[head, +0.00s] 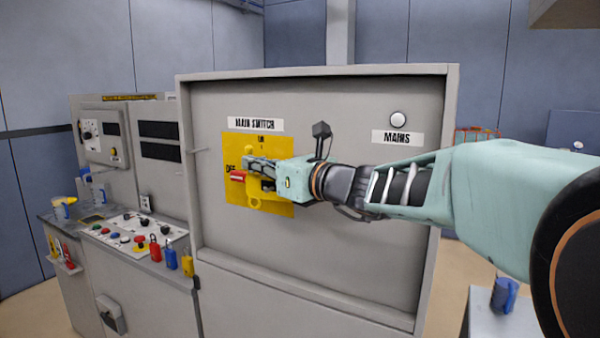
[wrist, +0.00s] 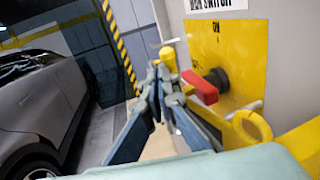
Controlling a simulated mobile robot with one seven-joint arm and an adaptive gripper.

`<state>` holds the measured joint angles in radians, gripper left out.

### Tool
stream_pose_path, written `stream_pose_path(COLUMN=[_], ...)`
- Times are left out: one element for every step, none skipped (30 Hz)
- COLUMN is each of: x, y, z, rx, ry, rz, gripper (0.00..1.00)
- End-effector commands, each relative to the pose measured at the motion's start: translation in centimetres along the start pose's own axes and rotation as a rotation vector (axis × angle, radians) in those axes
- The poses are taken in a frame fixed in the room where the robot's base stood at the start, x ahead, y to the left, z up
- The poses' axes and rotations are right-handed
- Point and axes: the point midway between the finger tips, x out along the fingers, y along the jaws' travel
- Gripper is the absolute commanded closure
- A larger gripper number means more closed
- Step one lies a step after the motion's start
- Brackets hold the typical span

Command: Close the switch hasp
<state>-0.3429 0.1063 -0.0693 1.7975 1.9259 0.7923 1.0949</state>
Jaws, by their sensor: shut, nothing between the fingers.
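The yellow main switch plate (head: 283,205) is on the grey cabinet front. The red switch handle (head: 238,176) points left toward the OFF mark; it also shows in the wrist view (wrist: 198,87) on a black hub. The yellow hasp, with a ring-shaped end (head: 254,201), is low on the plate; its ring shows at the lower right of the wrist view (wrist: 252,126). A yellow knob (wrist: 168,56) stands beyond my fingertips. My gripper (head: 248,164) is shut and empty, in front of the plate beside the handle. It hides part of the plate; whether it touches anything is unclear.
A raised frame (head: 450,150) edges the cabinet panel. A MAINS lamp (head: 398,119) is at its upper right. On the left, a bench carries a control panel (head: 130,232), with red, blue and yellow padlocks (head: 171,257) along its front.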

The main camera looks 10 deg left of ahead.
Motion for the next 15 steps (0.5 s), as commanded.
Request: stream_pose_path(x=[0.3, 0.4, 0.6, 0.7, 0.8, 0.9, 1.0, 1.1, 1.2, 1.2, 1.3, 1.3, 1.3, 1.4, 1.4], y=[-0.4, -0.6, -0.8, -0.9, -1.1, -1.2, -1.4, -1.5, -1.6, -1.7, -1.8, -1.9, -1.9, -2.0, -2.0], z=[0.0, 0.0, 0.0, 0.0, 0.0, 0.0, 0.0, 0.0, 0.0, 0.0, 0.0, 0.0, 0.0, 0.1, 0.1], rx=[-0.001, 0.0, 0.0, 0.0, 0.0, 0.0, 0.0, 0.0, 0.0, 0.0, 0.0, 0.0, 0.0, 0.0, 0.0], ry=[0.0, 0.0, 0.0, 0.0, 0.0, 0.0, 0.0, -0.001, -0.001, 0.0, 0.0, 0.0, 0.0, 0.0, 0.0], rz=[-0.001, -0.001, 0.0, 0.0, -0.001, -0.001, 0.0, 0.0, 0.0, 0.0, 0.001, 0.0, 0.001, 0.001, 0.0], gripper=[1.0, 1.0, 1.0, 1.0, 1.0, 1.0, 1.0, 1.0, 1.0, 1.0, 1.0, 1.0, 1.0, 1.0, 1.0])
